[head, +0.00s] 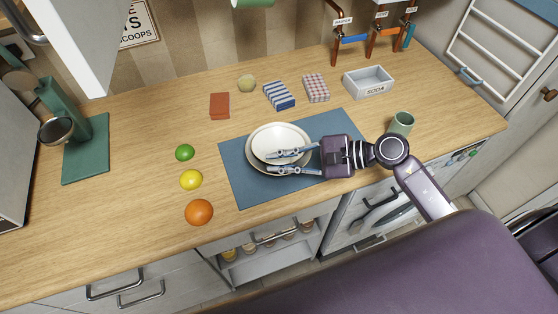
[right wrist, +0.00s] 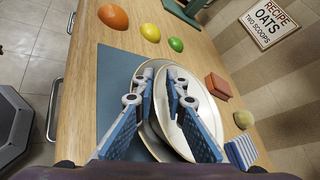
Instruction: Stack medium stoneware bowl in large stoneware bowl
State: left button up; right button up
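The medium stoneware bowl (head: 277,139), pale inside, is in or over the large stoneware bowl (head: 254,164) on a blue-grey mat. Its rim sits off-centre toward the back; I cannot tell whether it is fully seated. My right gripper (head: 268,163) reaches in from the right, with its two fingers apart. In the right wrist view, the gripper (right wrist: 155,86) has one finger over the medium bowl (right wrist: 194,128) and the other outside its near rim, above the large bowl (right wrist: 147,74). The rim passes between them, with no clear contact visible. My left gripper is out of view.
An orange (head: 199,212), lemon (head: 191,180) and lime (head: 185,152) lie left of the mat (head: 240,187). A green cup (head: 402,123) stands near my right wrist. The counter's left-middle is clear.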

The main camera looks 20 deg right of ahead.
jog(key=shift+r+p, duration=0.35)
jog(key=shift+p, duration=0.15)
jog(key=shift+r+p, duration=0.35)
jog(key=shift+p, duration=0.2)
jog(key=shift+s+d+r+b, duration=0.1)
jog(key=shift+s+d+b, duration=0.35)
jog(key=shift+d, duration=0.1)
jog(key=shift+s+d+b, duration=0.3)
jog(key=shift+d+b, duration=0.15)
jog(key=shift+d, duration=0.1)
jog(key=b+v, duration=0.3)
jog(key=v, duration=0.6)
jog(key=shift+d+r, duration=0.15)
jog(key=shift+r, duration=0.15)
